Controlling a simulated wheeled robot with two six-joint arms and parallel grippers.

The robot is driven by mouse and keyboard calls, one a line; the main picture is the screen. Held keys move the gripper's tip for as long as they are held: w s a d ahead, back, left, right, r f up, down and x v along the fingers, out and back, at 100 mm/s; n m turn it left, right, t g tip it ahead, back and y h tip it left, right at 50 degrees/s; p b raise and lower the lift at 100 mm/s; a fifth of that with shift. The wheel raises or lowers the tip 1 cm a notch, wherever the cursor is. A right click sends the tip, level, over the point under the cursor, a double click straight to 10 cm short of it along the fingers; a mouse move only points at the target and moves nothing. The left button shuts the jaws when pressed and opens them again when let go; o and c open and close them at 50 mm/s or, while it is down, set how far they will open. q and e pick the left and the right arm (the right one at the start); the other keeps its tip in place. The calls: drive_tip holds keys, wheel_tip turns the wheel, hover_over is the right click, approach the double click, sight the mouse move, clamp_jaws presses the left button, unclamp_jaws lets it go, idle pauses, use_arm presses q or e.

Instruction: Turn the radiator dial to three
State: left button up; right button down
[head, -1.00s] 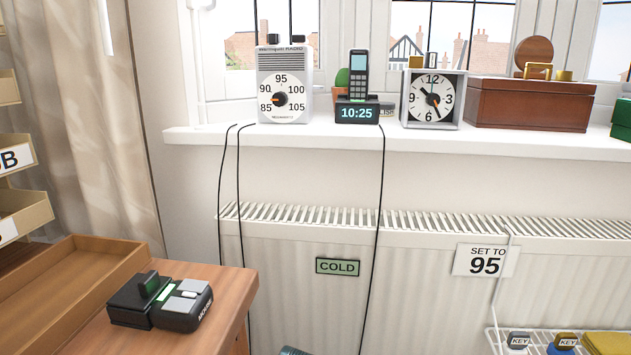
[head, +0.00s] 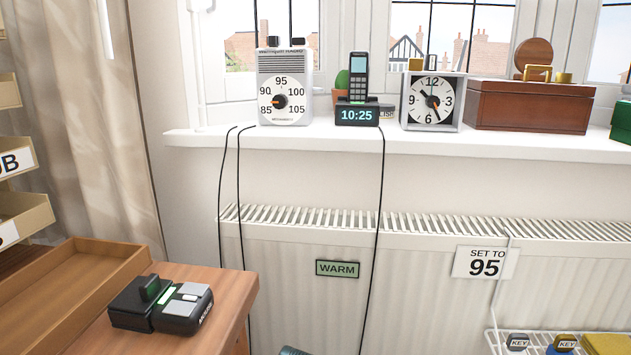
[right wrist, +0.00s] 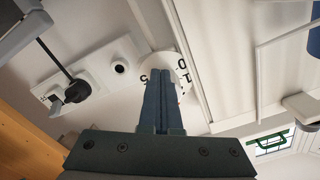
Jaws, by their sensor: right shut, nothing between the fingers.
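The radiator (head: 420,290) stands under the window sill in the head view, with a small green plate (head: 338,268) reading WARM on its front. In the right wrist view, a round white dial (right wrist: 183,68) carries black digits; a 0, a 1 and a 5 show. My right gripper (right wrist: 158,72) is shut, its fingers together over the dial's middle. They hide the centre and any pointer, and I cannot tell whether they touch it.
On the sill (head: 450,140) stand a radio (head: 284,75), a phone in its dock (head: 357,112), a clock (head: 432,100) and a wooden box (head: 530,105). Cables hang before the radiator. A SET TO 95 note (head: 485,262) is on it. A wall socket plate (right wrist: 85,82) is beside the dial.

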drive_tip(key=shift+a+r, duration=0.2)
drive_tip(key=shift+a, duration=0.15)
idle(0.3)
drive_tip(key=shift+w+a+r+p, duration=0.15)
drive_tip(key=shift+a+r+p, duration=0.25)
drive_tip(key=shift+a+p, duration=0.15)
drive_tip(key=shift+a+r+p, duration=0.2)
drive_tip(key=shift+r+p, duration=0.1)
drive_tip(key=shift+r, duration=0.1)
drive_tip(key=shift+a+f, duration=0.25)
drive_tip(key=shift+a, duration=0.05)
idle(0.4)
drive_tip(key=s, duration=0.6)
drive_tip(key=shift+a+f+b, duration=0.15)
drive_tip(key=shift+a+b, duration=0.2)
drive_tip(key=shift+a, duration=0.05)
